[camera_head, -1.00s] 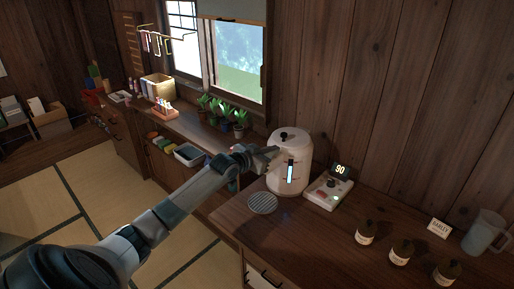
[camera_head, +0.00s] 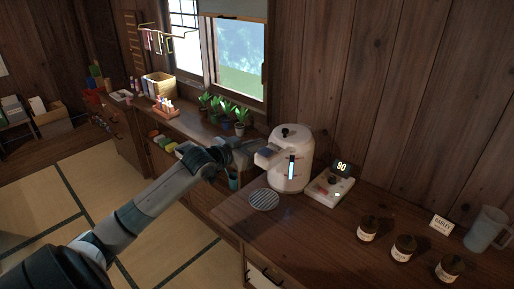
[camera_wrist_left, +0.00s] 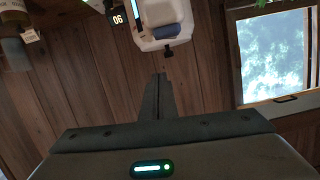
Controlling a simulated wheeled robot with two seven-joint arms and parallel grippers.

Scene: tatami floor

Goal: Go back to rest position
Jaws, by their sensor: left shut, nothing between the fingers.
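My left arm comes in from the lower left in the head view. Its gripper (camera_head: 243,149) is over the counter, left of the white water boiler (camera_head: 293,172), and seems apart from it. In the left wrist view the gripper's fingers (camera_wrist_left: 160,82) are together with nothing between them. The boiler shows at the top of that view (camera_wrist_left: 152,38), upside down. My right gripper is in neither view.
A round drip grate (camera_head: 263,200) and a control box (camera_head: 328,190) reading 90 flank the boiler. Several brown jars (camera_head: 403,248), a BARLEY card (camera_head: 440,224) and a glass pitcher (camera_head: 484,231) stand to the right. Potted plants (camera_head: 222,108) line the window. Tatami floor (camera_head: 165,240) lies open at left.

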